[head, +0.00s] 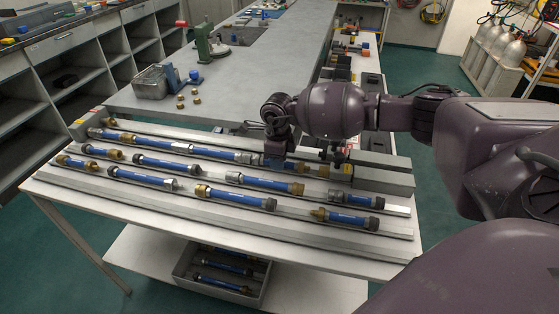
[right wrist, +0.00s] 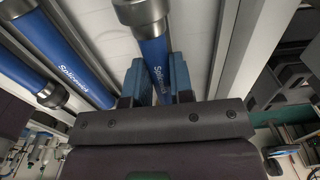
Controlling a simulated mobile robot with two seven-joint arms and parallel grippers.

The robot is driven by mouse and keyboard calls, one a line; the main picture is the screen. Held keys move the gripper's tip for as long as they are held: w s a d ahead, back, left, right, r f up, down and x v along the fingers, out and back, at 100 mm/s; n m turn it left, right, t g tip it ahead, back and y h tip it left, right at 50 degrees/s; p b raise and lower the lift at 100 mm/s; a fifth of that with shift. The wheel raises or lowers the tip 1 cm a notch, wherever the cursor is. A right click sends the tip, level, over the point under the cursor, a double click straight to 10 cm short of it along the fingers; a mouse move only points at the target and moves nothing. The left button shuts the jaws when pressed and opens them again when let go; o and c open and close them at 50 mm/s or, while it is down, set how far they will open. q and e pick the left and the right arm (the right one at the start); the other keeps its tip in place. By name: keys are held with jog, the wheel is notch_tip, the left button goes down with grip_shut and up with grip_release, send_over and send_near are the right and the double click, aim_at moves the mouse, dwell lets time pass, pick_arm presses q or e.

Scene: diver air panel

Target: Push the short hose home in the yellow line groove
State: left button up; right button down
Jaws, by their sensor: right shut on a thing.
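My right gripper (head: 277,160) is at the back row of the sloped panel in the head view. In the right wrist view its two blue fingers (right wrist: 158,88) are shut on a blue hose (right wrist: 157,55) with a dark metal end fitting (right wrist: 141,12). My gripper and arm hide most of this hose in the head view. A yellow mark (head: 80,121) sits at the left end of the back groove. Blue hoses with dark fittings (head: 160,145) lie in that row left of my gripper. I cannot tell whether the held hose is fully seated. My left gripper is out of view.
Several other blue hoses (head: 235,197) with brass or dark fittings lie in the front rows. A grey bin (head: 215,277) with hoses stands on the lower shelf. A green vise (head: 205,45) and a metal box (head: 150,84) stand on the bench behind.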

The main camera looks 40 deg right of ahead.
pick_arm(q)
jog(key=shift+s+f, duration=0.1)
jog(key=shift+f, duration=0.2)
pick_arm(e)
jog(key=shift+w+a, duration=0.4)
jog(key=c, duration=0.9)
grip_release()
notch_tip(320, 180, up, 4)
jog(key=shift+w+r, duration=0.1)
jog(key=shift+r, duration=0.15)
notch_tip(320, 180, up, 5)
jog(key=shift+r+p, duration=0.1)
jog(key=shift+p, duration=0.45)
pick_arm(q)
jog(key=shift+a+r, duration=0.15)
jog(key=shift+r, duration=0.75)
pick_arm(e)
jog(key=shift+r, duration=0.6)
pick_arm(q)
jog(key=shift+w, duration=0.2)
